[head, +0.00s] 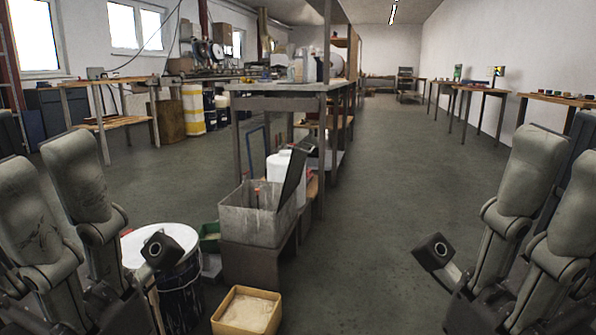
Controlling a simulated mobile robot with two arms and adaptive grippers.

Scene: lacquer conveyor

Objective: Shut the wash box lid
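The wash box (250,220) is a grey, worn metal box on a dark low stand, near the middle of the head view. Its dark lid (294,178) stands up steeply along the right side, leaving the top open. A small orange-red item shows inside; the rest of the inside is hard to make out. My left gripper (120,198) is at the left edge, fingers spread and empty, apart from the box. My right gripper (486,198) is at the right edge, also spread and empty, well right of the lid. Neither touches the lid.
A white-topped drum (178,285) stands left of the box, partly behind my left gripper. A yellow bin (247,312) is on the floor in front. A white container (288,165) stands behind the lid, near a long workbench (275,103). The floor (370,235) to the right is clear.

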